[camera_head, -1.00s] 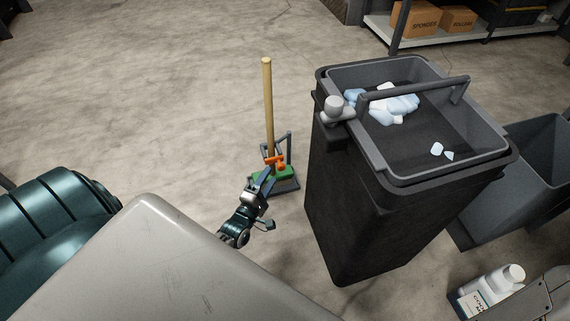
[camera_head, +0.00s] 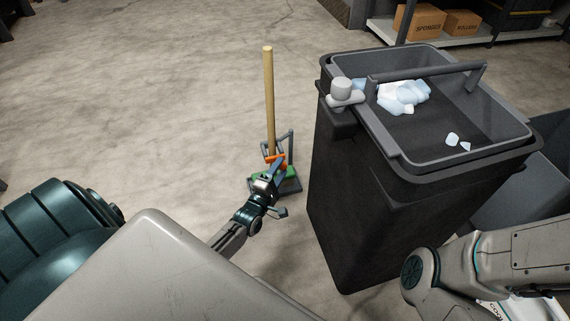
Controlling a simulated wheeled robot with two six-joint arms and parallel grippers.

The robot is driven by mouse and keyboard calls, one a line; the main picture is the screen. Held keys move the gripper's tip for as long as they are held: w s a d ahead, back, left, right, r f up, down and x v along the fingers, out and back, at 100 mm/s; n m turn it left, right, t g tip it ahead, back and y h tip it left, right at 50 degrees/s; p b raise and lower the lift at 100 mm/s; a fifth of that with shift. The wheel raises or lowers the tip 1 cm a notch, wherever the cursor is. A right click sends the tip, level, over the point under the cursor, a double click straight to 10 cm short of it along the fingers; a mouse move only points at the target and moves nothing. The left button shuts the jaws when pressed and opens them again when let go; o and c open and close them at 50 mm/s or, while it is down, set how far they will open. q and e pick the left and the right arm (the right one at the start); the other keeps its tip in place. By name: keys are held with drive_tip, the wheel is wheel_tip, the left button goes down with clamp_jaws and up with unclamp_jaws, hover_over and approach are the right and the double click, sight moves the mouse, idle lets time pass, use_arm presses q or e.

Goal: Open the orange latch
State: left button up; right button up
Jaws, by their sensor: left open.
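The orange latch (camera_head: 276,157) is on a small dark stand (camera_head: 289,185) that holds an upright wooden pole (camera_head: 268,100) with a green part (camera_head: 291,172) at its foot. My left gripper (camera_head: 277,168) is at the latch and hides part of it and of the stand. It is open; whether a finger touches the latch I cannot tell. My right arm shows at the lower right, but its gripper is out of view.
A tall dark bin (camera_head: 350,200) stands right of the pole, with a grey handled tray (camera_head: 440,157) on top holding pale blue and white pieces. A grey bin (camera_head: 520,195) is behind my right arm. Boxes (camera_head: 420,22) sit on a back shelf. Floor left of the pole is clear.

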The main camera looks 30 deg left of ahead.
use_arm(q)
drive_tip(key=shift+w+a+r+b, duration=0.15)
drive_tip(key=shift+w+b, duration=0.1)
drive_tip(key=shift+w, duration=0.8)
drive_tip(key=shift+w+a+r+b, duration=0.1)
drive_tip(key=shift+w+b, duration=0.1)
drive_tip(key=shift+w, duration=0.8)
clamp_jaws()
